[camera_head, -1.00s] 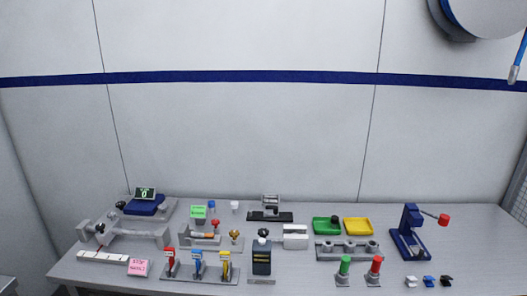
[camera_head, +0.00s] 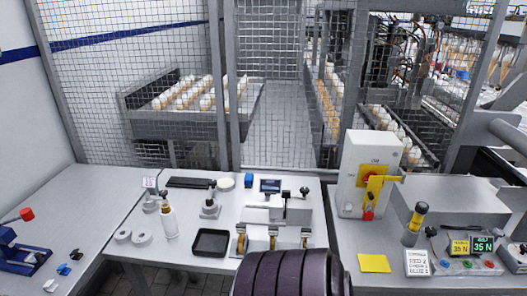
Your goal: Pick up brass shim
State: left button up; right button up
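I cannot make out a brass shim for certain at this size. A grey fixture (camera_head: 274,222) with several brass-coloured parts along its front stands on the white table ahead. Neither of my grippers shows in the head view.
A black tray (camera_head: 211,242), a spray bottle (camera_head: 168,218) and white rings (camera_head: 141,238) sit left of the fixture. A white box with a yellow-red switch (camera_head: 373,174) stands on the right table. A blue press (camera_head: 22,256) is at far left. Mesh fencing (camera_head: 180,80) closes off the back.

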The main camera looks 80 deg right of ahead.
aim_at(240, 228)
jog(key=z, duration=2.3)
jog(key=i+l, duration=0.1)
jog(key=l, duration=0.35)
